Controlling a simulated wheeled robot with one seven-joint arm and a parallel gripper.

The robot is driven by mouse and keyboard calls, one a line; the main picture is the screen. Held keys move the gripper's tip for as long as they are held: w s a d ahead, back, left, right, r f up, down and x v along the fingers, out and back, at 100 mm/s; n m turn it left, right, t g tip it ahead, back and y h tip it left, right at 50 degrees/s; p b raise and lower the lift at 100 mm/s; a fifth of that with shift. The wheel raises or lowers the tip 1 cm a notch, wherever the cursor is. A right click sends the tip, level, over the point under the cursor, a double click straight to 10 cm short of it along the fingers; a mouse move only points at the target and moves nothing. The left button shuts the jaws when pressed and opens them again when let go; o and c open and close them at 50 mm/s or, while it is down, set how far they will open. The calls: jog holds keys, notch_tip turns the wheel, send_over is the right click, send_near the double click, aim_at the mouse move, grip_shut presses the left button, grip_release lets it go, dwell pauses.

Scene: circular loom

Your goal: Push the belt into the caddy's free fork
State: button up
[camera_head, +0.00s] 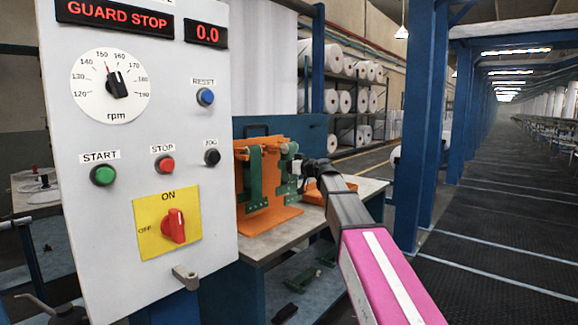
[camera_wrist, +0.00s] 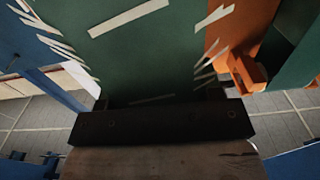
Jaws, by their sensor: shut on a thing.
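The orange caddy (camera_head: 272,212) stands upright on the workbench. One green belt (camera_head: 254,175) hangs at its left side. Another green belt (camera_head: 284,180) hangs at its right side, by my gripper (camera_head: 300,167). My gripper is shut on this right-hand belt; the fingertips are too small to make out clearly. In the wrist view the held belt (camera_wrist: 150,60) fills the upper middle, with pale frayed strands along both edges. An orange part of the caddy (camera_wrist: 246,72) shows close to the belt's right edge. The free fork cannot be clearly told apart.
A dark bar with screws (camera_wrist: 165,123) crosses the wrist view below the belt. The workbench (camera_head: 262,246) carries a low orange tray (camera_head: 314,194) right of the caddy. The control panel (camera_head: 135,215) stands close at left, showing GUARD STOP. A blue post (camera_head: 412,120) rises at right; the aisle is clear.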

jog(key=shift+w+a, duration=0.45)
jog(key=shift+a, duration=0.1)
dwell(0.4)
jog(key=shift+x, duration=1.6)
jog(key=o, duration=1.6)
jog(key=shift+s, duration=0.1)
jog(key=v, duration=1)
jog(key=shift+s+d, duration=0.15)
jog(key=shift+d, duration=0.1)
